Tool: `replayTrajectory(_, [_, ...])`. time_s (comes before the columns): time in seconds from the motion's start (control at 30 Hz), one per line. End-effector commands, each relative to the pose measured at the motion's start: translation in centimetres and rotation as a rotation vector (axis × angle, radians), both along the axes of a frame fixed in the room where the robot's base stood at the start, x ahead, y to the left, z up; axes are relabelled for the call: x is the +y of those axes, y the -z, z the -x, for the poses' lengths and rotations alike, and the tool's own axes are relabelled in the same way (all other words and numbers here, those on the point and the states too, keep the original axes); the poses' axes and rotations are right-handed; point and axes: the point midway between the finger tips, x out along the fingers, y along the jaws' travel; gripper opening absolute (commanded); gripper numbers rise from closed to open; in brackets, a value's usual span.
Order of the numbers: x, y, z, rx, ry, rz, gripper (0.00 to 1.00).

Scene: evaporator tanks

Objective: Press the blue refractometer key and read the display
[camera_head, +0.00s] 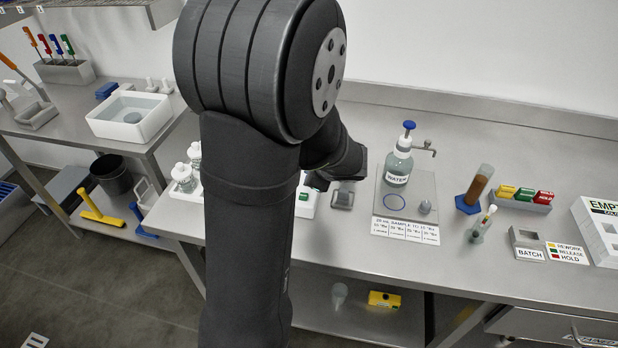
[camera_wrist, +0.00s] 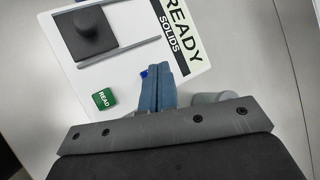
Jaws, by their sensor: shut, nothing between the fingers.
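The refractometer is a white flat unit (camera_wrist: 115,65) under my gripper in the wrist view, with a dark square sample cover and a green READ key (camera_wrist: 104,98). Its display (camera_wrist: 184,32) reads "READY" with "SOLIDS" below. A small blue patch, apparently the blue key (camera_wrist: 144,73), shows at the left edge of my fingertips; the fingers hide the rest. My gripper (camera_wrist: 154,72) is shut and empty, over or on that key; I cannot tell whether it touches. In the head view my arm hides much of the refractometer (camera_head: 305,208), and my gripper (camera_head: 318,184) is above it.
A bottle labelled WATER (camera_head: 398,166) stands on a grey tray right of the refractometer. A small grey block (camera_head: 343,198) is close beside my gripper. White-capped bottles (camera_head: 185,178) stand at left. Tubes and coloured tags are further right.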

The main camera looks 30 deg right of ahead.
Motion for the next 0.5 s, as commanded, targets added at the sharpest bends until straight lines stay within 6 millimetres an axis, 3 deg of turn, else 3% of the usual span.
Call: replayTrajectory(0.5, [0.01,0.67,0.01,0.001,-0.001,-0.001,0.0])
